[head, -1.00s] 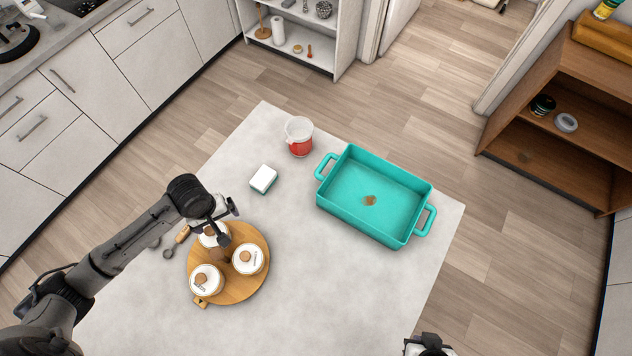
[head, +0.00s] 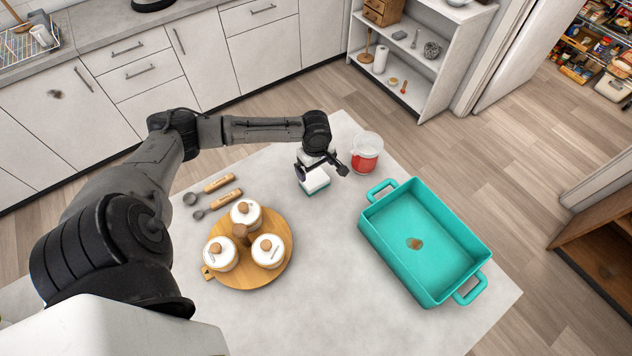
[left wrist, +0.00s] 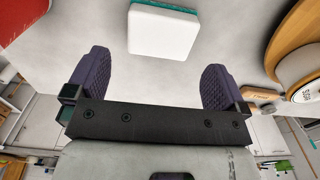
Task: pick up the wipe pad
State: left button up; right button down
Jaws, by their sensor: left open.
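The wipe pad (head: 316,181) is a small white block with a green underside, lying on the pale table left of the red measuring cup. In the left wrist view the wipe pad (left wrist: 163,30) lies beyond the fingertips, roughly centred between them. My left gripper (head: 322,170) is open above the pad in the head view and partly covers it. Its two dark purple fingers (left wrist: 158,75) are spread with nothing between them. I cannot tell the exact height of the fingers over the pad. My right gripper is not in view.
A red measuring cup (head: 366,153) stands close to the right of the gripper. A teal baking dish (head: 369,231) with a brown stain inside is further right. A round wooden tray (head: 285,269) holds lidded white jars, with two wooden-handled spoons (head: 219,204) behind. The front middle of the table is clear.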

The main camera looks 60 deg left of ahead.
aim_at(314, 178)
pick_arm(q)
jog(key=shift+s+a+f, duration=0.1)
jog(key=shift+f, duration=1.65)
jog(key=shift+s+a+f, duration=0.1)
jog(key=shift+f, duration=1.6)
jog(key=shift+c, duration=0.4)
jog(key=c, duration=0.6)
